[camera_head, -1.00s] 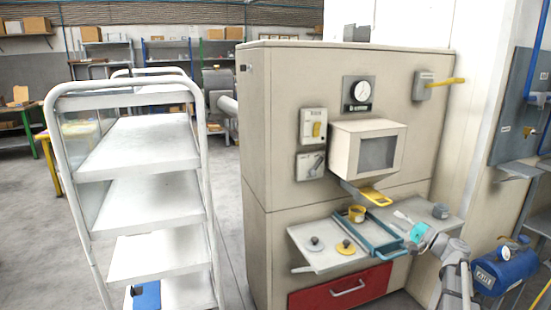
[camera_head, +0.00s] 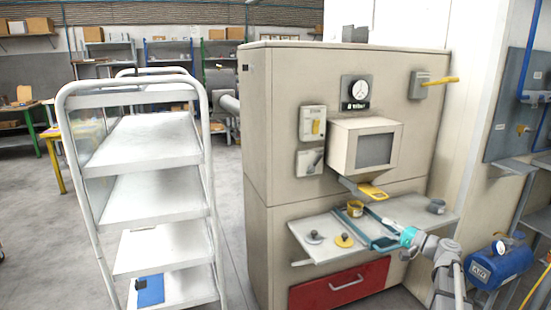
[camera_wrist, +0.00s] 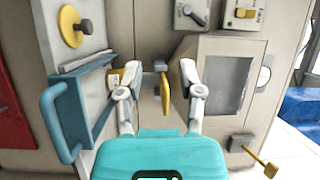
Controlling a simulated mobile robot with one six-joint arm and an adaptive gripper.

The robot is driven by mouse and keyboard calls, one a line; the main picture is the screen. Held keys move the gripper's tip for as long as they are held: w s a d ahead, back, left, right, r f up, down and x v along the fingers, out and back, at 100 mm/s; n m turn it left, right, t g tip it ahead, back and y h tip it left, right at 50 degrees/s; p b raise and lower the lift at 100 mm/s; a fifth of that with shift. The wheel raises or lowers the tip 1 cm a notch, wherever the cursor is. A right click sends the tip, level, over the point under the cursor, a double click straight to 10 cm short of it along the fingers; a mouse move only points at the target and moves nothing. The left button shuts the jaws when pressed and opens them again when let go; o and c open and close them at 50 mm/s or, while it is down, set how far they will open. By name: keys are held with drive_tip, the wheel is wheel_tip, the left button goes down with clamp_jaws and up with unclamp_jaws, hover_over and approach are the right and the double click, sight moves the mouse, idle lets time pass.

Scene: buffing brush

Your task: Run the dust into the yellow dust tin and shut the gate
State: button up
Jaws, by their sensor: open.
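In the wrist view, which is turned sideways, this handle (camera_wrist: 165,95) appears between my fingers, apart from both. My gripper (camera_wrist: 159,85) is open and empty, its teal body by the tray's front right in the head view (camera_head: 392,229). Dust is not visible.
A white rack (camera_head: 150,190) stands left; a blue air tank (camera_head: 500,266) stands right.

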drive_tip(key=s+a+f+n+g+h, duration=0.2)
drive_tip(key=s+a+f+g, duration=0.3)
drive_tip(key=a, duration=0.3)
drive_tip(key=s+a+f+n+g+h, duration=0.2)
drive_tip(key=s+a+f+g, duration=0.15)
drive_tip(key=a+f, duration=0.4)
drive_tip(key=s+a+f+n+g+h, duration=0.2)
drive_tip(key=s+f+h, duration=0.1)
drive_tip(key=s+h, duration=0.3)
drive_tip(key=s+a+f+n+g+h, duration=0.2)
drive_tip(key=s+f+h, duration=0.15)
drive_tip(key=s, duration=0.55)
wheel_tip(320, 180, up, 25)
drive_tip(key=p, duration=2.5)
drive_tip(key=shift+w+r+p, duration=0.2)
drive_tip(key=shift+w+p, duration=0.05)
drive_tip(key=shift+p, duration=0.1)
drive_tip(key=shift+d, duration=0.1)
